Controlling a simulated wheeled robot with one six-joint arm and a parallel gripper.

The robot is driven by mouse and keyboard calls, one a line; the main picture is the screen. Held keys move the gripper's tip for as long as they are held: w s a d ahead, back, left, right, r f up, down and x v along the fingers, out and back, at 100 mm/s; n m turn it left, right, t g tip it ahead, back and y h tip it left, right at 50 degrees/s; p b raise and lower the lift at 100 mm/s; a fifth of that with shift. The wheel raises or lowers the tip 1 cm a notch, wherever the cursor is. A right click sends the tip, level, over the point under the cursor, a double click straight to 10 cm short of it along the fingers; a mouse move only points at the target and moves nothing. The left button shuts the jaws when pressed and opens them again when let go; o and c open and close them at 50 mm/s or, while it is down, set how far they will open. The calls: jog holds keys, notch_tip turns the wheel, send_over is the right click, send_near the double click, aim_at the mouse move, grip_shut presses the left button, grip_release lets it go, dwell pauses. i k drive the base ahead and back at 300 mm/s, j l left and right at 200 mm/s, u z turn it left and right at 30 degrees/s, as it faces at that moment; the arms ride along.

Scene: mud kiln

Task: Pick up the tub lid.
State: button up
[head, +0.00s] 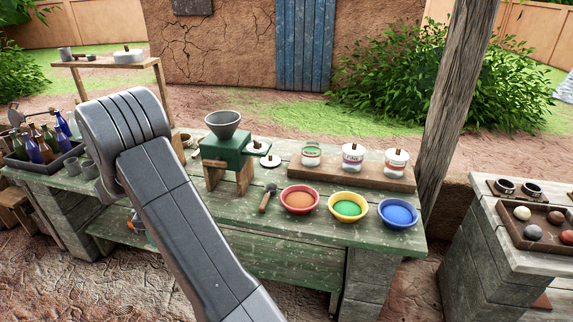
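A small white lid with a brown knob (270,161) lies flat on the green wooden table, between the green grinder and the board of tubs. One tub (311,155) with a green label stands without a lid at the left of the board, and green shows inside it. The middle tub (352,158) and the right tub (396,162) wear white lids with brown knobs. My arm crosses the left of the view, well left of the loose lid. My gripper does not show, so its state is hidden.
A green grinder with a grey funnel (222,124) stands left of the lid. A scoop (267,198) and red (300,199), yellow (347,207) and blue (398,213) bowls are in front. A wooden post (457,90) rises at the right. Bottles (47,143) stand at the left.

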aim_at(270, 161)
jog(key=z, duration=0.4)
jog(key=i+j+z, duration=0.1)
jog(key=z, duration=0.3)
jog(key=j+z, duration=0.1)
jog(key=z, duration=0.35)
jog(key=i+j+z, duration=0.1)
jog(key=z, duration=0.3)
jog(key=i+j, duration=0.1)
jog(key=j, duration=0.5)
jog(key=i+j, duration=0.1)
jog(key=j, duration=0.5)
jog(key=i+j+z, duration=0.1)
jog(key=j, duration=0.5)
jog(key=i+j, duration=0.1)
jog(key=j, duration=0.5)
